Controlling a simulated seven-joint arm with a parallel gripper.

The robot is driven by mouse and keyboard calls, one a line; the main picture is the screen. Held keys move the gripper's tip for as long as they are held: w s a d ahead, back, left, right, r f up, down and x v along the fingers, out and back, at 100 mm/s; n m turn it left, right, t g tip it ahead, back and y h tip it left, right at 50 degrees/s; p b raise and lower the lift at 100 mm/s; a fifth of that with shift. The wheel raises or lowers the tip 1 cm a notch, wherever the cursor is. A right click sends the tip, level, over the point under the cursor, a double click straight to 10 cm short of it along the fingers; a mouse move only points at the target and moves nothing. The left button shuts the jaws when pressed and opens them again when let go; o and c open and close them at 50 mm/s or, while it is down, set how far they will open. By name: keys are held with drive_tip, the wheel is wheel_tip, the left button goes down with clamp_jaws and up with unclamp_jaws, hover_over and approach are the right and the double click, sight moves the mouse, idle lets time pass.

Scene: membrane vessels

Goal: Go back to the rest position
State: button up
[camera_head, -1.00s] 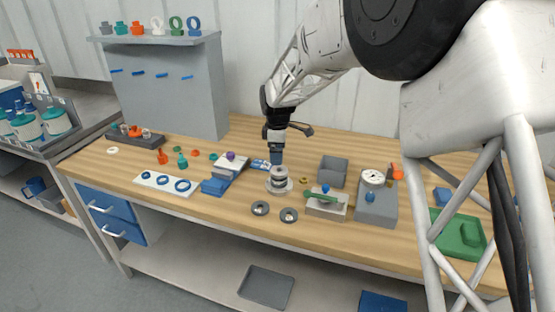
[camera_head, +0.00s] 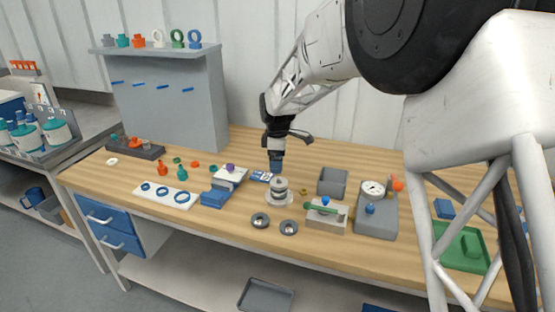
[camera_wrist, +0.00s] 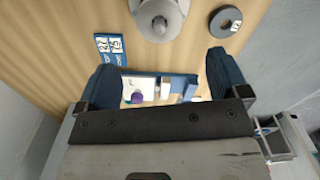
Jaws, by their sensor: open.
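My gripper (camera_head: 277,168) points down over the middle of the bench, its dark blue fingers just behind or above a silver vessel (camera_head: 280,190) on a pale round base. In the wrist view my gripper (camera_wrist: 165,72) has its two fingers wide apart with nothing held between them. The silver vessel (camera_wrist: 160,18) shows at the top edge there, clear of both fingers. Beyond the gap lies a white and blue block (camera_wrist: 140,88) with a purple knob; it also shows in the head view (camera_head: 230,177).
A grey bin (camera_head: 332,182), a clamp block (camera_head: 326,216) and a gauge unit (camera_head: 376,218) stand to the right. A grey rack panel (camera_head: 170,95) rises at the back left. The air above the bench's middle is open.

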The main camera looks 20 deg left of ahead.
drive_tip(key=shift+d+r, duration=0.1)
drive_tip(key=s+d+r+m, duration=0.4)
drive_tip(key=s+d, duration=0.1)
drive_tip(key=d, duration=0.5)
drive_tip(key=s+d+r+m+t, duration=0.1)
drive_tip(key=s+d+r+m, duration=0.2)
drive_tip(key=s+d+r, duration=0.5)
drive_tip(key=s+d+r+m, duration=0.1)
drive_tip(key=s+d+m, duration=0.25)
drive_tip(key=d, duration=0.85)
drive_tip(key=s+d+f+m, duration=0.1)
drive_tip(key=s+d+m, duration=0.4)
drive_tip(key=s+d, duration=0.3)
drive_tip(key=s+d+f+m+t, duration=0.1)
drive_tip(key=s+d+m, duration=0.4)
drive_tip(key=s, duration=1.2)
drive_tip(key=d, duration=0.2)
drive_tip(key=shift+d+f+m+t, duration=0.3)
drive_tip(key=shift+d+m, duration=0.05)
